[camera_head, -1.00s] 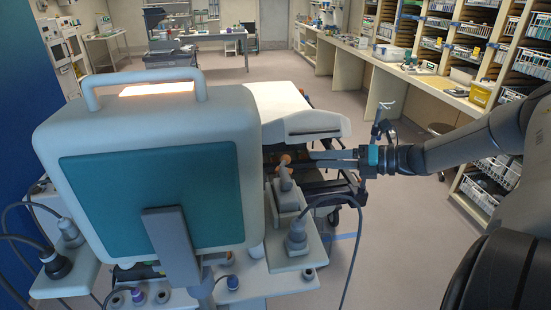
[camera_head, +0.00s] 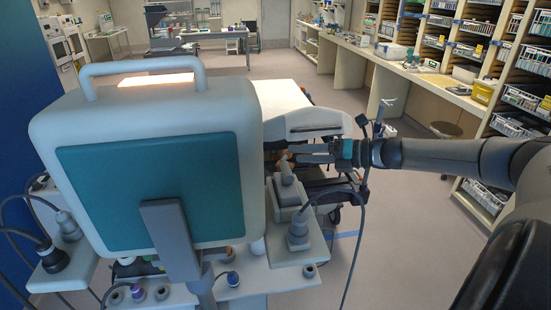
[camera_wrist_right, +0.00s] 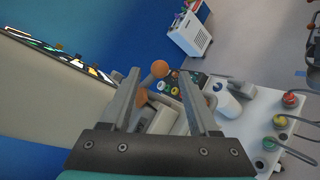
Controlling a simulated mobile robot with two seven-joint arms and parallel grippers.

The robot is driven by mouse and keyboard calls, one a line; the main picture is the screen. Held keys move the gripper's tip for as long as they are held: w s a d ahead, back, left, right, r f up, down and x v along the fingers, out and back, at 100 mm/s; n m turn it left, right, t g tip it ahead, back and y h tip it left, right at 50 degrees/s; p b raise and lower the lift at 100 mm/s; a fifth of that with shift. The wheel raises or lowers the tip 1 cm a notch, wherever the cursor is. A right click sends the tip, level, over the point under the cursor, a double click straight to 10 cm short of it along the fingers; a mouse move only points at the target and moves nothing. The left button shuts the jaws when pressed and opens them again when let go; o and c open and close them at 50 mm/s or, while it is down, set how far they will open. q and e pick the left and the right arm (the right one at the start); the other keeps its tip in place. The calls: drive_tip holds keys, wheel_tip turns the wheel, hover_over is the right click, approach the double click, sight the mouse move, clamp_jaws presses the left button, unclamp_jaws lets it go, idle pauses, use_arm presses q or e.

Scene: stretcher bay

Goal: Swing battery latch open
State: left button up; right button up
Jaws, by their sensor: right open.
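A grey lever (camera_head: 287,174), which looks like the battery latch, stands on a small pale housing at the right side of the device. In the right wrist view a grey lever with an orange ball knob (camera_wrist_right: 160,68) shows between and beyond the fingers. My right gripper (camera_head: 303,153) reaches in from the right, its fingers beside the top of the lever. In the right wrist view the gripper (camera_wrist_right: 160,92) is open, with a clear gap between its fingers. I cannot tell whether a finger touches the lever. My left gripper is not in view.
The large pale device with a teal panel (camera_head: 150,190) fills the left and blocks the view behind it. A plug with a dark cable (camera_head: 298,232) stands just in front of the lever. A stretcher (camera_head: 283,98) lies behind.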

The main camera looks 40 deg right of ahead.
sight(283, 154)
drive_tip(key=shift+x, duration=1.75)
drive_tip(key=shift+p+x, duration=0.45)
drive_tip(key=shift+x, duration=1.65)
clamp_jaws()
